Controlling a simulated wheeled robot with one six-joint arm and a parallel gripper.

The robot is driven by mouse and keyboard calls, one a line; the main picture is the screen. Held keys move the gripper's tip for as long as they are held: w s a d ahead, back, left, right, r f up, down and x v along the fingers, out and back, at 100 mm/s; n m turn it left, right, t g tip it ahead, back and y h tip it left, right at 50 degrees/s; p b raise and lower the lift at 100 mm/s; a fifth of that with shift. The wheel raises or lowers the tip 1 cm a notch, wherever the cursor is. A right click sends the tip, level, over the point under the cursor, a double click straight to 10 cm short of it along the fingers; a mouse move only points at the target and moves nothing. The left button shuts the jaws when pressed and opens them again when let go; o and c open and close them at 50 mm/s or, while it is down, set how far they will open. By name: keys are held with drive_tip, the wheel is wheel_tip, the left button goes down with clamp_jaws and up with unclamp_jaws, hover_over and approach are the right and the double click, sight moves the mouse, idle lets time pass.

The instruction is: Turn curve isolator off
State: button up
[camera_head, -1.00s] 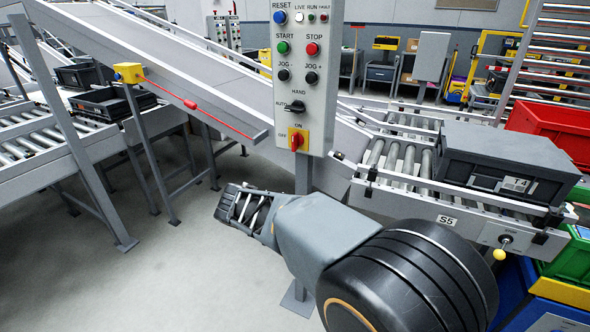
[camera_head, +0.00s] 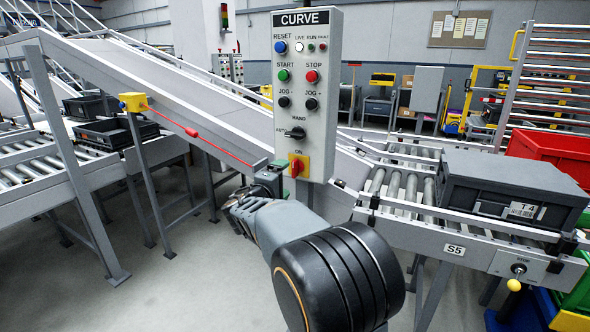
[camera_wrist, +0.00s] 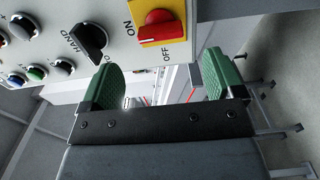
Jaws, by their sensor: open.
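The curve isolator (camera_head: 298,166) is a red rotary handle on a yellow plate at the bottom of the grey CURVE panel (camera_head: 318,135). In the wrist view the isolator (camera_wrist: 160,24) is at the top centre, its handle lying towards the ON label, with OFF below it. My gripper (camera_head: 273,173) is just left of and below the isolator in the head view, partly seen. In the wrist view its two green-padded fingers (camera_wrist: 160,78) are spread apart with nothing between them. The isolator is beyond the fingertips, not between them.
Above the isolator, the black HAND/AUTO selector (camera_head: 297,132) and several push buttons sit on the same panel. A roller conveyor (camera_head: 400,186) with a grey tote (camera_head: 510,192) stands to the right. A sloping conveyor with a red pull cord (camera_head: 220,146) is at the left.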

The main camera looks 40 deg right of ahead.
sight(293, 170)
drive_tip(key=x, duration=0.8)
drive_tip(key=shift+c, duration=0.5)
drive_tip(key=c, duration=0.8)
